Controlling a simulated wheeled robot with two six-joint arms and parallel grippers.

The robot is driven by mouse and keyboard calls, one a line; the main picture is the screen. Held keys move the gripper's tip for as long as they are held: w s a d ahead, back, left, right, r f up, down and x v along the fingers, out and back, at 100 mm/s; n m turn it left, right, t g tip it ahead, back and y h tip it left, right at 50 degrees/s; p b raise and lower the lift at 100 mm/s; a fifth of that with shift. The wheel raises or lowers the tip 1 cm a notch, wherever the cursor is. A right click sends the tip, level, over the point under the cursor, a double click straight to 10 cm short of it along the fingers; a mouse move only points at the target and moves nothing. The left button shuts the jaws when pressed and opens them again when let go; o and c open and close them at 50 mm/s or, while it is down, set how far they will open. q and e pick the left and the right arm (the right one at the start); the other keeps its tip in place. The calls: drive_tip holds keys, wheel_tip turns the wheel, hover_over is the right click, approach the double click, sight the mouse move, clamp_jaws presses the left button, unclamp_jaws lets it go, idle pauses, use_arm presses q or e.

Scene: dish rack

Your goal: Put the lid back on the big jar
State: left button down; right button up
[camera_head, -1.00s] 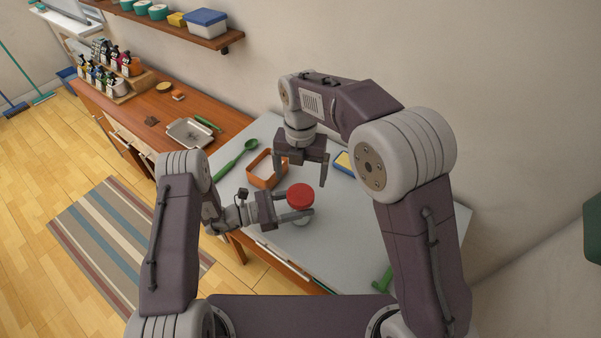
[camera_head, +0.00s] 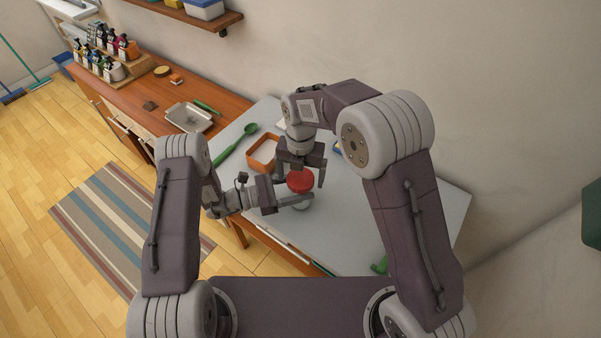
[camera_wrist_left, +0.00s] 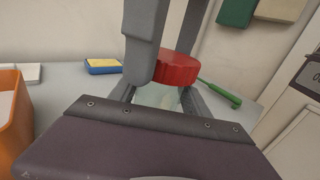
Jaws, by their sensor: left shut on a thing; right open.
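The big jar (camera_head: 303,207) is pale and see-through and stands upright on the grey worktop, mostly hidden by my left gripper and the lid. The red lid (camera_head: 300,182) sits at the jar's mouth; I cannot tell how firmly it is seated. In the left wrist view the red lid (camera_wrist_left: 177,69) shows above the pale jar body (camera_wrist_left: 158,96). My left gripper (camera_head: 301,198) is shut on the jar below the lid. My right gripper (camera_head: 304,179) is open and points down, its fingers on either side of the lid; I cannot tell if they touch it.
An orange container (camera_head: 262,154) stands left of the right gripper. A yellow and blue sponge-like thing (camera_wrist_left: 103,66) and a green-handled tool (camera_wrist_left: 222,93) lie on the worktop.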

drive_tip(key=c, duration=1.5)
drive_tip(key=shift+o, duration=0.2)
drive_tip(key=m, duration=2.7)
drive_tip(key=shift+f+m, duration=0.1)
drive_tip(key=shift+m, duration=0.2)
drive_tip(key=m, duration=1.2)
drive_tip(key=shift+m, duration=0.3)
drive_tip(key=m, duration=0.3)
drive_tip(key=shift+m, duration=0.4)
drive_tip(key=o, duration=1.6)
